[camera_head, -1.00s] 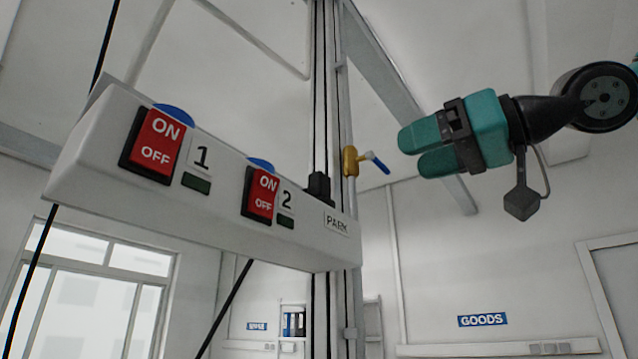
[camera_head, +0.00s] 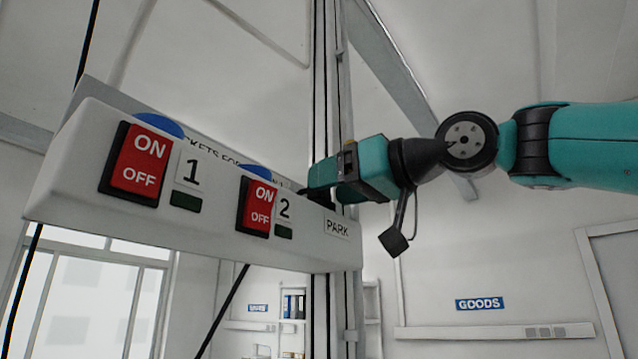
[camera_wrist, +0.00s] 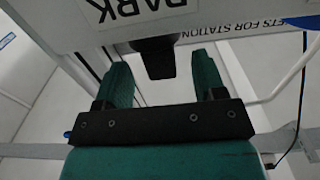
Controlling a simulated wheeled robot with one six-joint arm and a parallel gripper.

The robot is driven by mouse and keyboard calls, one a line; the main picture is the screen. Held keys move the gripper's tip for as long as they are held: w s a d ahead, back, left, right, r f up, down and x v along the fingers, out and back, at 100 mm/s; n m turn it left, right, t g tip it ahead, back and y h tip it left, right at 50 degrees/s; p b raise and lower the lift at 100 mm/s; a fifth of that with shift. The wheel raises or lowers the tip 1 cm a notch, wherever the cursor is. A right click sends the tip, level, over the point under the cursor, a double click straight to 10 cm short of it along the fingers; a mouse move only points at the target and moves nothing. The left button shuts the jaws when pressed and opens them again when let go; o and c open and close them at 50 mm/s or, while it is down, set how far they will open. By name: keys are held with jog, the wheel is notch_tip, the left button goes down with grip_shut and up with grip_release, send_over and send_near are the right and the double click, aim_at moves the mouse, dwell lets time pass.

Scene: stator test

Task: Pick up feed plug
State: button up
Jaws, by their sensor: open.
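The feed plug is the black plug (camera_wrist: 158,60) at the PARK place of the white panel. In the wrist view it sits between my two green fingers, with gaps on both sides. My gripper (camera_wrist: 161,78) is open around it, and no contact shows. In the head view my gripper (camera_head: 330,183) has its fingers at the panel's right end, above the PARK label (camera_head: 337,228), and mostly hides the plug.
The white panel (camera_head: 160,227) carries two red ON/OFF switches (camera_head: 139,164), marked 1 and 2, with blue round parts behind them. A vertical post (camera_head: 336,300) with black cables stands behind its right end. Free room lies right of the post.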

jog(key=x, duration=0.1)
jog(key=p+x, duration=0.1)
jog(key=shift+w+a+r, duration=0.15)
jog(key=shift+a+r, duration=0.05)
jog(key=shift+a, duration=0.1)
jog(key=shift+w+a+f, duration=0.15)
jog(key=shift+w+a, duration=0.1)
jog(key=c, duration=1)
notch_tip(320, 180, up, 10)
jog(key=p, duration=0.3)
